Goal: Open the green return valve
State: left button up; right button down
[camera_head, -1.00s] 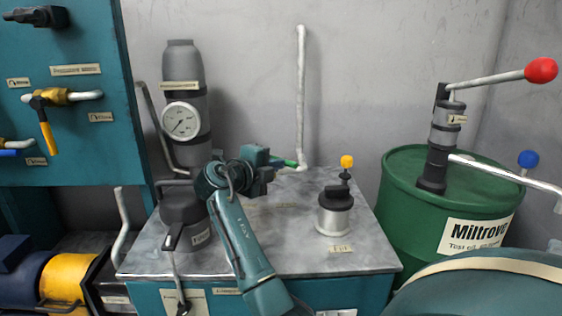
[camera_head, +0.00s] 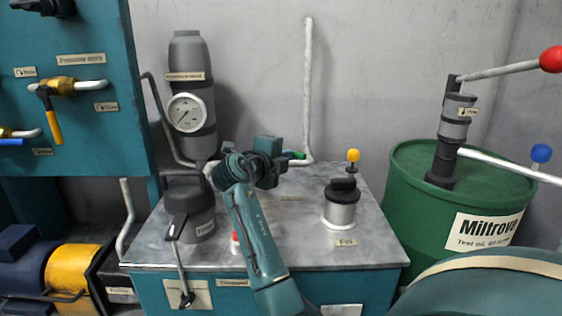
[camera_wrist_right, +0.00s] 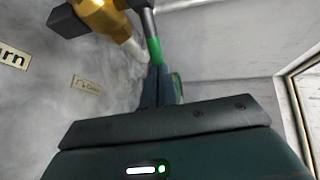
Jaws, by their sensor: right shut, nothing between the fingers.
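The green return valve handle (camera_head: 295,154) shows as a short green lever beside the white pipe at the back of the grey bench top. In the right wrist view, the green handle (camera_wrist_right: 153,50) runs from a dark stem near the brass valve body (camera_wrist_right: 105,17) down to my fingertips. My right gripper (camera_head: 284,165) is at the handle's near left side. It is shut and empty; its fingers (camera_wrist_right: 160,88) meet at or just beside the green grip, and whether they touch it I cannot tell. The brass body is hidden in the head view. My left gripper is not in view.
The pressure gauge (camera_head: 187,113) on its grey cylinder stands left of my arm. The green oil drum (camera_head: 410,195) and red-knobbed pump lever (camera_head: 500,70) are farther right.

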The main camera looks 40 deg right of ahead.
jog(key=d+n+t+y, duration=0.1)
jog(key=n+t, duration=0.1)
jog(key=d+n+t+y, duration=0.1)
jog(key=d+n+t, duration=0.1)
jog(key=t, duration=0.1)
jog(key=shift+d+y, duration=0.3)
jog(key=shift+y, duration=0.1)
jog(key=shift+w+d, duration=0.25)
jog(key=shift+d, duration=0.3)
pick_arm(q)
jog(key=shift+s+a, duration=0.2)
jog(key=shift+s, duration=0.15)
pick_arm(e)
jog(key=shift+w+d, duration=0.1)
jog(key=shift+d, duration=0.2)
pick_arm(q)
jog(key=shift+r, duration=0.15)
pick_arm(e)
jog(key=shift+r, duration=0.15)
